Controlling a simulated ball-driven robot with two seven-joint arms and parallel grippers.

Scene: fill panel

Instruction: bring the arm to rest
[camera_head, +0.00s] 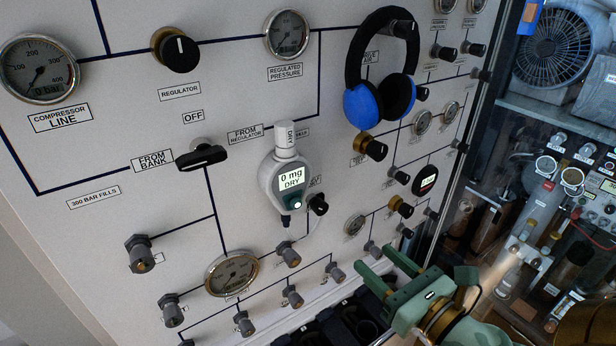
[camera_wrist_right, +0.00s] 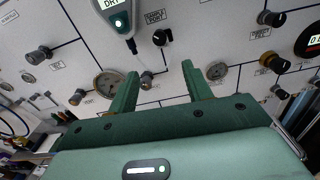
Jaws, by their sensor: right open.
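My right gripper (camera_head: 378,267) is green and sits at the lower right of the head view, in front of the lower part of the white fill panel (camera_head: 90,240). Its two fingers are apart with nothing between them. In the right wrist view the open fingers (camera_wrist_right: 162,88) point up at the panel, with a small fitting (camera_wrist_right: 146,80) seen in the gap behind them. I cannot tell whether the fingers touch the panel, but no contact shows. My left gripper is not in either view.
A white handheld meter (camera_head: 286,180) reading "0 mg DRY" is on the panel. Blue and black headphones (camera_head: 362,104) hang at its upper right. Knobs, gauges and fittings stick out around my right gripper. Machinery with a fan (camera_head: 550,48) stands at the right.

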